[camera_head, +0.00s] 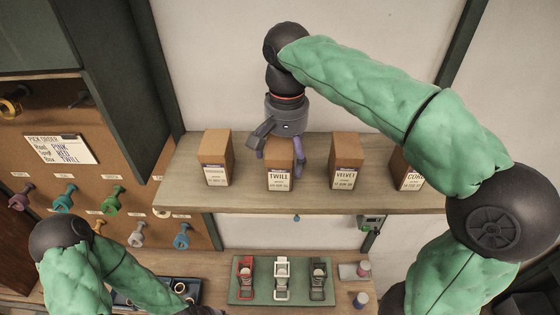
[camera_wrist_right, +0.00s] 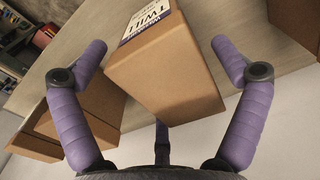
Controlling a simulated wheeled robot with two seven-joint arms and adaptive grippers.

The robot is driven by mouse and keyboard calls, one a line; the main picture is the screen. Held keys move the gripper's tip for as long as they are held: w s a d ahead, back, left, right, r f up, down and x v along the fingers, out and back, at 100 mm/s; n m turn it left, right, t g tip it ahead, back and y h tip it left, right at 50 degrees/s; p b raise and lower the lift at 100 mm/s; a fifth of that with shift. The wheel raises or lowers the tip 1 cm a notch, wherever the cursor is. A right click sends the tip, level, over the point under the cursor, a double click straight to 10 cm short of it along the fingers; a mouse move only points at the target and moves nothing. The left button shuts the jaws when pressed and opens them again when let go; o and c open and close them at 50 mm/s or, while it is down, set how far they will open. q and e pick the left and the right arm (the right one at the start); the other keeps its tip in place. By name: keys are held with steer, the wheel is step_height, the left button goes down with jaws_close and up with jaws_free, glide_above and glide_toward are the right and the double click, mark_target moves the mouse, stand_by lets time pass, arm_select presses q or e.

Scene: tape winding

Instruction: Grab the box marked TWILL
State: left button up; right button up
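The brown box marked TWILL (camera_head: 279,183) stands upright on the wooden shelf (camera_head: 240,204), second from the left, its white label facing front. My right gripper (camera_head: 283,152) is above and around the top of this box, fingers pointing down. In the right wrist view the TWILL box (camera_wrist_right: 165,75) lies between the spread purple fingers (camera_wrist_right: 160,65), with a gap showing on each side. The right gripper is open and holds nothing. My left arm is at the lower left of the head view; its gripper is not visible.
A box with a small unreadable label (camera_head: 215,160) stands left of TWILL; the VELVET box (camera_head: 345,162) and a partly hidden box (camera_head: 407,172) stand right. Below, a green mat (camera_head: 265,291) holds several devices. A pick-order sign (camera_head: 61,149) hangs on the pegboard.

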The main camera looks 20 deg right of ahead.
steer(key=c, duration=0.9)
steer(key=shift+w+r, duration=0.1)
